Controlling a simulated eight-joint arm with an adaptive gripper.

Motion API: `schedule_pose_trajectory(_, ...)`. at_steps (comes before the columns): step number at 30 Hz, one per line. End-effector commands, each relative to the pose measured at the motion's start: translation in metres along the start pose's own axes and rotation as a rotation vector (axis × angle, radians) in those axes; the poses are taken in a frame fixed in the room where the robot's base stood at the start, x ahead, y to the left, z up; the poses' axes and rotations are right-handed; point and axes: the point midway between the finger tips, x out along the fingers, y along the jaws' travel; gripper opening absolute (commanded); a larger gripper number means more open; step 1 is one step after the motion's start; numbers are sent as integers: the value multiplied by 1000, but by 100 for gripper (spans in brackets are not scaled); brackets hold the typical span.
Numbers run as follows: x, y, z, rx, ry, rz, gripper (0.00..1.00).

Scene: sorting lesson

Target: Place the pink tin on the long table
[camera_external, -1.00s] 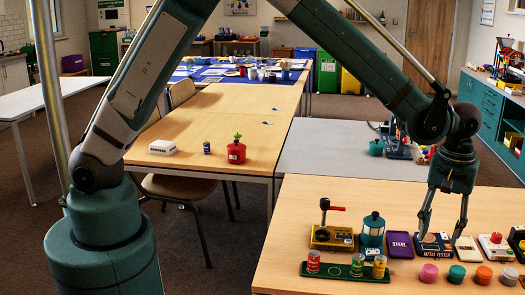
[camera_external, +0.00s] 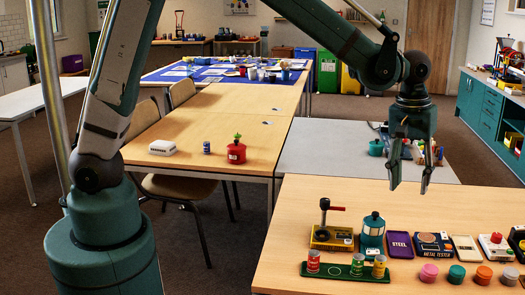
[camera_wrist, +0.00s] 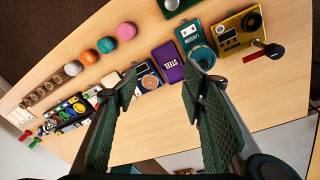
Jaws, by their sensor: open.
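The pink tin (camera_external: 428,272) is a small round pink piece at the left end of a row of coloured round pieces on the near wooden table (camera_external: 290,225). It also shows at the top of the wrist view (camera_wrist: 126,31), apart from my fingers. My gripper (camera_external: 410,186) points down, open and empty, raised above the far part of the near table. In the wrist view my gripper (camera_wrist: 160,92) has its fingers spread wide with nothing between them. Which table is the long one I cannot tell for certain; a wooden table (camera_external: 230,113) runs back at left.
Behind the pink tin are a metal tester (camera_external: 433,244), a purple steel box (camera_external: 399,245), a teal lantern (camera_external: 372,231) and a yellow device (camera_external: 332,237). A green tray (camera_external: 345,272) holds small cans. A red pot (camera_external: 236,152) stands on the left table. The near table's far strip is clear.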

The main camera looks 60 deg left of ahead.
Motion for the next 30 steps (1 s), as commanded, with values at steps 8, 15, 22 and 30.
schedule_pose_trajectory(8,-48,-62,-6,27,49,33,42)
schedule_pose_trajectory(15,-83,-113,-5,52,94,56,42)
schedule_pose_trajectory(22,-112,-162,2,78,141,73,42)
schedule_pose_trajectory(30,-139,-217,16,108,199,85,42)
